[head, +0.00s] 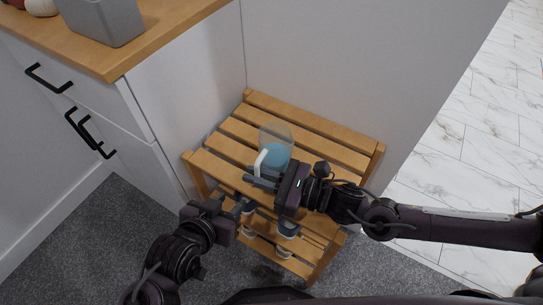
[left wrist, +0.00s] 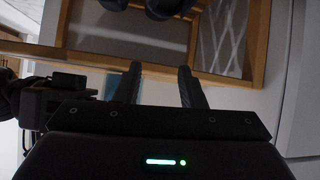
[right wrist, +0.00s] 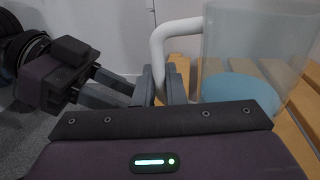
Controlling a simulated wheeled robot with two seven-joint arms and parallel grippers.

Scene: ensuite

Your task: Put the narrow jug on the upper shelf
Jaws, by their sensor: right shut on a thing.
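The narrow jug (head: 276,148) is a clear vessel with a white handle and a blue bottom. It is over the top slats of the wooden shelf unit (head: 325,142); I cannot tell whether it touches them. My right gripper (head: 258,179) is shut on the jug's white handle. In the right wrist view the handle (right wrist: 160,45) runs down between the fingers, with the clear body (right wrist: 255,50) to the right. My left gripper (head: 240,209) is lower, in front of the unit; its fingers are apart and empty in the left wrist view (left wrist: 160,85).
Several small cups or similar items (head: 288,229) are on the lower shelf, partly hidden by my arms. A white cabinet (head: 185,95) with black handles stands left of the unit, with a grey container (head: 105,22) on top. A wall stands behind the unit.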

